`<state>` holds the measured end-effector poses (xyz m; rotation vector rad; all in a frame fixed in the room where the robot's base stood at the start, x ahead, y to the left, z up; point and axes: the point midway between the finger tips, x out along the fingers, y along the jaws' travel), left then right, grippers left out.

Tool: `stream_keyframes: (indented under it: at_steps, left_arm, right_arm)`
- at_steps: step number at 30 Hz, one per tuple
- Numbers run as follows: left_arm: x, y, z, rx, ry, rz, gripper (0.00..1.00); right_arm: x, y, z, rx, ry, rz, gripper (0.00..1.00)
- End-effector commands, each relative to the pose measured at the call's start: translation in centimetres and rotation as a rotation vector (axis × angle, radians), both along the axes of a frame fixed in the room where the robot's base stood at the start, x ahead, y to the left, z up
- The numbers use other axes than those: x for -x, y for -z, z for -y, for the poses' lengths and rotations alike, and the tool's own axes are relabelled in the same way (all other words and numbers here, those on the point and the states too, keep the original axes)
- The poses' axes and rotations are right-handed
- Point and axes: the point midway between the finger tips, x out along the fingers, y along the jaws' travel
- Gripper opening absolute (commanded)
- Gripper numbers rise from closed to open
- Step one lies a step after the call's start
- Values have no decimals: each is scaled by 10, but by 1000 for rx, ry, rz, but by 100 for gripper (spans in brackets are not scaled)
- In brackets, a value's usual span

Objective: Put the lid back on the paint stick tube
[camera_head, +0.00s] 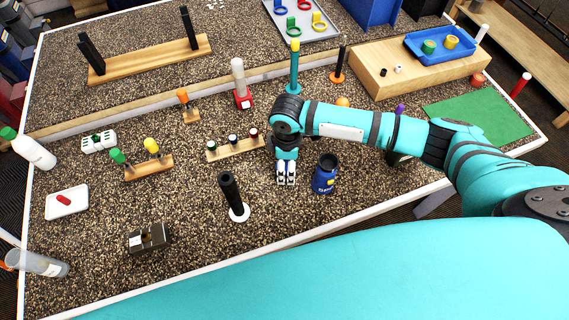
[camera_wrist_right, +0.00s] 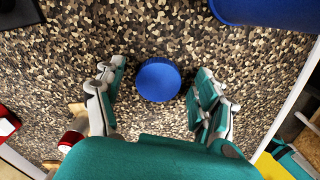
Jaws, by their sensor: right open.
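My right gripper (camera_head: 286,179) points down over the speckled bench, left of the blue tube (camera_head: 324,178). In the right wrist view the gripper (camera_wrist_right: 157,102) is open, with its fingers apart on either side of a round blue lid (camera_wrist_right: 158,79). The lid is seen from above, with speckled surface showing between it and both fingers. The lid does not show in the head view. The blue tube stands upright, with a dark top and a yellow mark. A blue curved edge (camera_wrist_right: 265,8) at the wrist view's top right looks like this tube. My left gripper is not in view.
A black upright grip on a white base (camera_head: 234,198) stands left of the gripper. A wooden rack with several small bottles (camera_head: 234,150) is behind. A green mat (camera_head: 490,115) lies at the right. The bench front between the black grip and tube is clear.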

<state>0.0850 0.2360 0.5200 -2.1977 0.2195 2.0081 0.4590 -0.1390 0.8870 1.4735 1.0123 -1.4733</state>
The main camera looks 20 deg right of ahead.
Motion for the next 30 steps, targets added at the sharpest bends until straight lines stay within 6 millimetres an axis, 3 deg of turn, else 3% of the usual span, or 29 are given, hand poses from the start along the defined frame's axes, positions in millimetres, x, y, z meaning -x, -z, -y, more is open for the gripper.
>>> stream_keyframes:
  at_steps: [6, 15, 26, 30]
  left_arm:
    - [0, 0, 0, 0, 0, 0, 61]
    - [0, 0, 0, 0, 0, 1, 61]
    - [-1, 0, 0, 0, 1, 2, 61]
    - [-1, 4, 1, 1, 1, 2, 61]
  right_arm:
    - [0, 0, 0, 0, 0, 0, 71]
    - [0, -1, 0, 0, 0, 0, 33]
    - [0, -2, 0, 0, 0, 0, 33]
    - [-2, -14, 0, -2, 0, 3, 33]
